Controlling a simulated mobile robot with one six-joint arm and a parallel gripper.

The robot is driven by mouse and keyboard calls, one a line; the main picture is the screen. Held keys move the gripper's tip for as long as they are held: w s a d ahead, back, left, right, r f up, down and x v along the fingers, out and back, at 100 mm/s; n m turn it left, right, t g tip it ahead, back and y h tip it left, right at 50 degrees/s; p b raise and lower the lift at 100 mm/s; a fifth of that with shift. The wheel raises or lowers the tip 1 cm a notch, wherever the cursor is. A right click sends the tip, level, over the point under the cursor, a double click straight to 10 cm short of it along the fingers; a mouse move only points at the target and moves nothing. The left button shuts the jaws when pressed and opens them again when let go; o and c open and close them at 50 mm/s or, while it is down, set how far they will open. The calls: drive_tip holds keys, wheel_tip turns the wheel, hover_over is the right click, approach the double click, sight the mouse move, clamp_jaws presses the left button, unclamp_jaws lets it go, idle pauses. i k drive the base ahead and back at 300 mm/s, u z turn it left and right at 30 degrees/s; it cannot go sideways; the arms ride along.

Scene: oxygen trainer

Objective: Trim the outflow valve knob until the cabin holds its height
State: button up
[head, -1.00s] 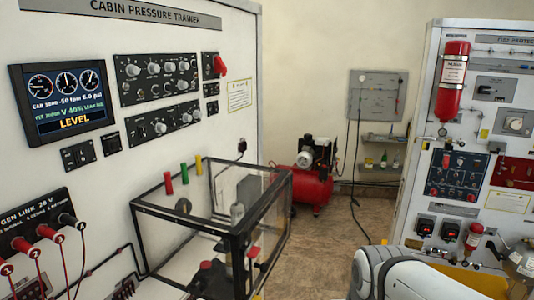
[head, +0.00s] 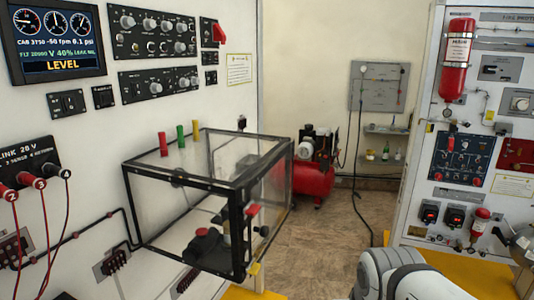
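The cabin pressure trainer is the white panel (head: 80,140) on the left in the head view. Its display (head: 55,40) reads about CAB 3750, -50 fpm, 6.1 psi, V 40% and LEVEL under three dials. Right of it are an upper black knob panel (head: 125,45) and a lower black knob panel (head: 130,90), each with several grey knobs. The labels are too small to tell which is the outflow valve knob. My white arm shows at the bottom right, away from the knobs. I cannot make out my gripper in this view.
A clear box with a black frame (head: 185,178) juts out below the knob panels. A red switch handle (head: 219,33) sits right of the knobs. Red leads hang at left. A red compressor (head: 313,178) stands behind, and another equipment panel (head: 420,120) is at right. Open floor lies between.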

sight(179, 48)
drive_tip(key=u, duration=1.1)
